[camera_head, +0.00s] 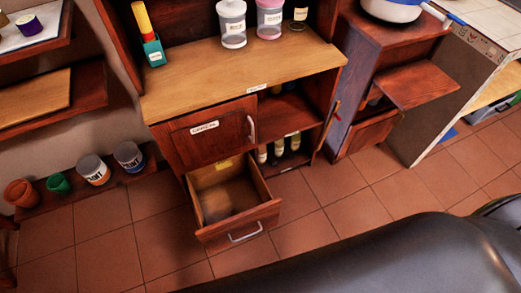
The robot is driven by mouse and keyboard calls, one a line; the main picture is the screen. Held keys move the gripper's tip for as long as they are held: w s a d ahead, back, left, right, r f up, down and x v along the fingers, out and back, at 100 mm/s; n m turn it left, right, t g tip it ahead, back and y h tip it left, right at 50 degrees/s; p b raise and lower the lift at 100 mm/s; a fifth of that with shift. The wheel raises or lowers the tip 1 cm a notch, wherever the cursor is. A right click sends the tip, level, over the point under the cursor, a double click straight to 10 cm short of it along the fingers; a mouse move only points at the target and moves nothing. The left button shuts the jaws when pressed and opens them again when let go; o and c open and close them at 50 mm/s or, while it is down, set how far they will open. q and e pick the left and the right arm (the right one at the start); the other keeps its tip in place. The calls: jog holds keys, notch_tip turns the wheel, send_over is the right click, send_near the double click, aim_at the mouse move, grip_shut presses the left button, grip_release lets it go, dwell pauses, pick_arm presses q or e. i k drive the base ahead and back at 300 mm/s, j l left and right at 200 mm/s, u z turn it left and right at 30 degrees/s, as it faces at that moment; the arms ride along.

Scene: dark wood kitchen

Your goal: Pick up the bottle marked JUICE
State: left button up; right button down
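Three dark bottles with pale labels and light tops stand on the low shelf of the wooden cabinet: a left bottle (262,154), a middle bottle (279,148) and a right bottle (295,142). All these labels are too small to read, so I cannot tell which one is marked JUICE. Neither of my grippers shows in the head view.
An open, empty-looking drawer (238,222) juts out left of the low shelf. A closed cupboard door (212,138) is above it. A grey-white jar (232,24) and a pink jar (270,18) stand on the counter (190,92). Tiled floor (340,200) in front is clear.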

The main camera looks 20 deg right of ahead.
aim_at(262, 151)
jog(key=l, duration=0.65)
jog(key=i+l, duration=0.1)
jog(key=l, duration=0.5)
